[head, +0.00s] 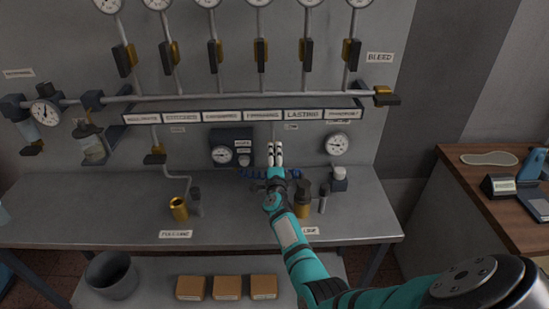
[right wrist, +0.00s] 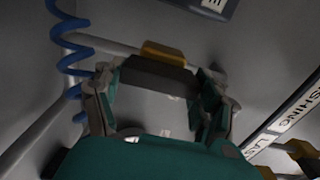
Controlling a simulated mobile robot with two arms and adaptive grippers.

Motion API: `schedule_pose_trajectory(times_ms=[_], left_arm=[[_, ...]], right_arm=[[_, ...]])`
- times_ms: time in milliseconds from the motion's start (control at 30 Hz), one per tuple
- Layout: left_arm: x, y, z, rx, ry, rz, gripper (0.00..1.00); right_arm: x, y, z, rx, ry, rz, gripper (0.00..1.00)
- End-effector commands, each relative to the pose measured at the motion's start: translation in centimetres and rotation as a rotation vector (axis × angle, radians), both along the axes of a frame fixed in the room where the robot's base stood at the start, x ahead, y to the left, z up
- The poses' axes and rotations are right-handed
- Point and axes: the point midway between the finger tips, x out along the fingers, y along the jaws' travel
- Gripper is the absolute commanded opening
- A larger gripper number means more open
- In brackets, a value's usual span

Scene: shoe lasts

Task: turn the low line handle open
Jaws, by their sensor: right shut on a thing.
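In the right wrist view a dark handle (right wrist: 158,77) on a brass valve body (right wrist: 164,53) lies between the fingers of my right gripper (right wrist: 153,92). The right gripper is shut on this handle, one finger at each end. The handle looks roughly in line with the pale pipe (right wrist: 105,43) behind it. In the head view my right gripper (head: 276,149) is at the wall panel, below the row of name labels (head: 245,115). There the handle is hidden behind the gripper. My left gripper is not in view.
A blue coiled hose (right wrist: 66,45) hangs close beside the gripper in the right wrist view. In the head view, a gauge box (head: 222,153) is left of the gripper and a round gauge (head: 337,144) right. Brass fittings (head: 179,208) stand on the grey bench (head: 240,225).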

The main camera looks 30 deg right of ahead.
Motion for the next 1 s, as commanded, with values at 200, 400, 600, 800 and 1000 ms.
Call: schedule_pose_trajectory(times_ms=[200, 400, 600, 800, 1000], left_arm=[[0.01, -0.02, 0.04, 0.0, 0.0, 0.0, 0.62], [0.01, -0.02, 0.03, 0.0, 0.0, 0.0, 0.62], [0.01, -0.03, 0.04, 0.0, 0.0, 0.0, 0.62], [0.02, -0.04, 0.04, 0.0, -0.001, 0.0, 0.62], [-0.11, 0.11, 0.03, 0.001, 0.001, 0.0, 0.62]], right_arm=[[-0.01, 0.09, -0.16, -0.011, 0.01, 0.001, 0.39], [-0.02, 0.1, -0.18, -0.012, 0.011, 0.002, 0.39], [-0.02, 0.08, -0.16, -0.011, 0.01, 0.001, 0.88], [0.0, 0.05, -0.08, -0.011, 0.008, 0.001, 0.95], [-0.32, 0.32, -0.1, -0.009, 0.007, 0.001, 0.95]])
